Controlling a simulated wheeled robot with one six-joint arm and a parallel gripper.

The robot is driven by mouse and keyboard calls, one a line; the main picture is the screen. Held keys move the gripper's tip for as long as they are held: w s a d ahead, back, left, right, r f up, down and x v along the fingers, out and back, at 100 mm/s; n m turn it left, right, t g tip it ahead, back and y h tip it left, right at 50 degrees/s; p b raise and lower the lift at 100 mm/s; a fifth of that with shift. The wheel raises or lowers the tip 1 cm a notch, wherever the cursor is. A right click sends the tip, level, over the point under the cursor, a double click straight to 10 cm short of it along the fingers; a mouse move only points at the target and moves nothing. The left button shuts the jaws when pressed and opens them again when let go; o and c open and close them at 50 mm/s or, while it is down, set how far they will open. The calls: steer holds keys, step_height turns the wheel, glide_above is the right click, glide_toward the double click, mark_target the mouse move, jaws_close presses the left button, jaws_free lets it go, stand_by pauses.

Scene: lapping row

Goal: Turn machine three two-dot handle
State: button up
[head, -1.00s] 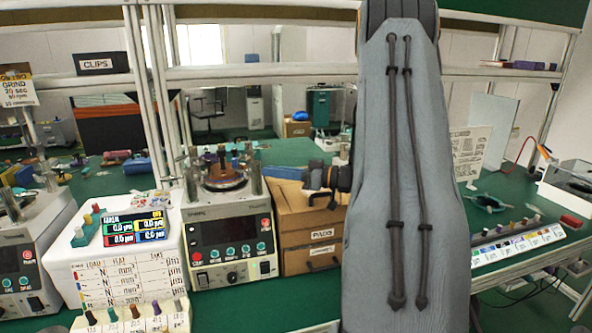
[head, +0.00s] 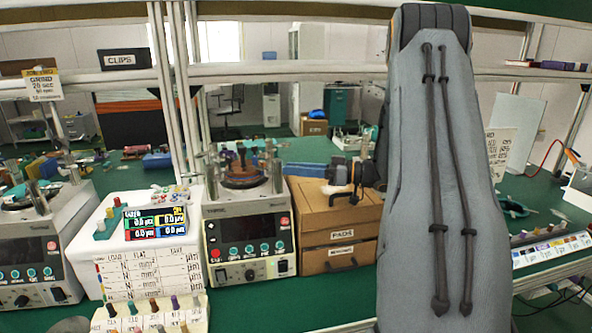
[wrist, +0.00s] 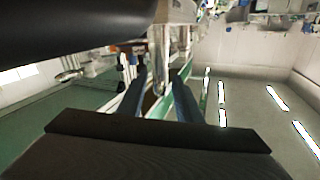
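A lapping machine (head: 246,225) with a dark display and teal buttons stands in the middle of the head view. Several small posts and knobs surround its round top plate (head: 241,182). A second machine (head: 28,250) is cut off by the left edge. I cannot make out a machine number or a two-dot mark on any handle. My gripper (wrist: 158,98) shows in the wrist view with two blue-grey fingers apart and nothing clearly between them. In the head view it is small and partly hidden by my grey arm, right of the middle machine's top and apart from it.
A white box (head: 150,240) with a display and chart stands between the machines. A CLIPS bin (head: 124,59) sits on the shelf. Frame posts (head: 172,100) rise behind the white box.

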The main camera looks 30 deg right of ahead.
steer(key=b+v, duration=0.2)
steer(key=v, duration=0.5)
steer(key=shift+s+d+b, duration=0.25)
steer(key=shift+d+b, duration=0.05)
